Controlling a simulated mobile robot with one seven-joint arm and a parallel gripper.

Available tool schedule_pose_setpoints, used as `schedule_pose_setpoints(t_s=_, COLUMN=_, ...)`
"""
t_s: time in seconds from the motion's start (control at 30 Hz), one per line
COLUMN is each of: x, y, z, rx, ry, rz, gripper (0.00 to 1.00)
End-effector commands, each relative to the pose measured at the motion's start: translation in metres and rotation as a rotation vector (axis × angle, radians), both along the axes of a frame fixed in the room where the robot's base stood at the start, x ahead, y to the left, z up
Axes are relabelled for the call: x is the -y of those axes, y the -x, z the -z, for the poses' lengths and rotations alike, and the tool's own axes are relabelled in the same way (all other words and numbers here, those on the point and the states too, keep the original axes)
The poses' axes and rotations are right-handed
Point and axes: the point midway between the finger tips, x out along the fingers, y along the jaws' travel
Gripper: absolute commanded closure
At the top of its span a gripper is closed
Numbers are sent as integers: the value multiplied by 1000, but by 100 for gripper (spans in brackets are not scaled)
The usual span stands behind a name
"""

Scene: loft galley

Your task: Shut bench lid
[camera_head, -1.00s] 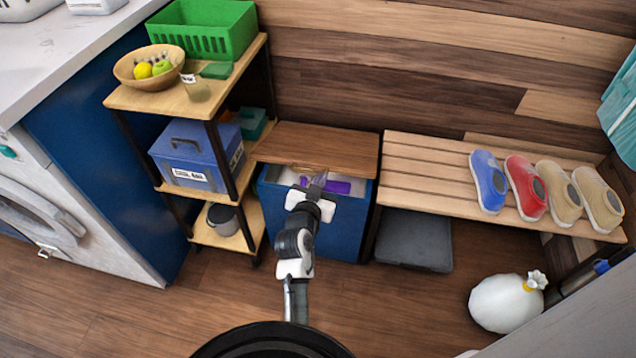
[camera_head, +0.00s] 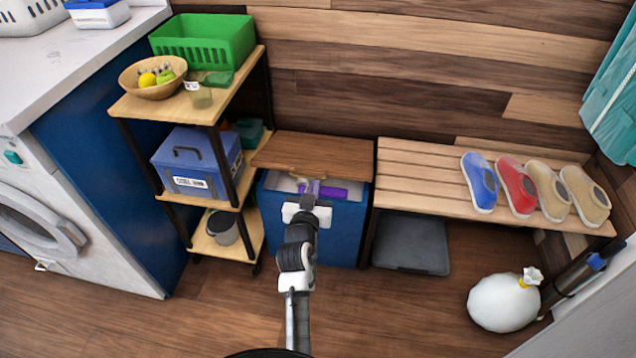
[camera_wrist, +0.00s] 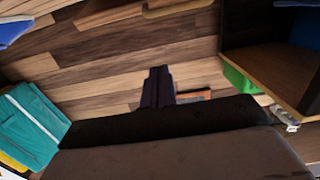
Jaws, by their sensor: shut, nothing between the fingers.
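The bench is a blue box (camera_head: 335,232) standing between a shelf rack and a slatted seat. Its brown wooden lid (camera_head: 318,150) is partly raised, leaving a gap at the front that shows a pale interior and a purple item (camera_head: 333,193) inside. My gripper (camera_head: 310,187) is at the front opening, close to the middle of the lid's front edge; I cannot tell whether it touches the lid. Its jaws are shut and empty. In the wrist view the dark fingers (camera_wrist: 158,88) stand close together against the plank wall.
The shelf rack (camera_head: 190,105) stands close on the left, holding a bowl, green basket and blue case. A white bag (camera_head: 503,303) lies on the floor. Floor in front is open.

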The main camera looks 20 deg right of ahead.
Motion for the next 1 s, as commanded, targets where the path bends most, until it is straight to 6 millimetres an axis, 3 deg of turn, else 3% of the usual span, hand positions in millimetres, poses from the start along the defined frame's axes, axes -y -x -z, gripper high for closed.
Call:
schedule_pose_setpoints(t_s=0.17, x=9, y=-14, z=-1, rx=0, ry=8, rz=-2, gripper=100)
schedule_pose_setpoints(t_s=0.6, x=56, y=-85, z=5, rx=0, ry=7, rz=-2, gripper=100)
schedule_pose_setpoints(t_s=0.8, x=49, y=-73, z=36, rx=-3, ry=4, rz=-1, gripper=100)
schedule_pose_setpoints(t_s=1.0, x=47, y=-69, z=43, rx=0, ry=6, rz=-2, gripper=100)
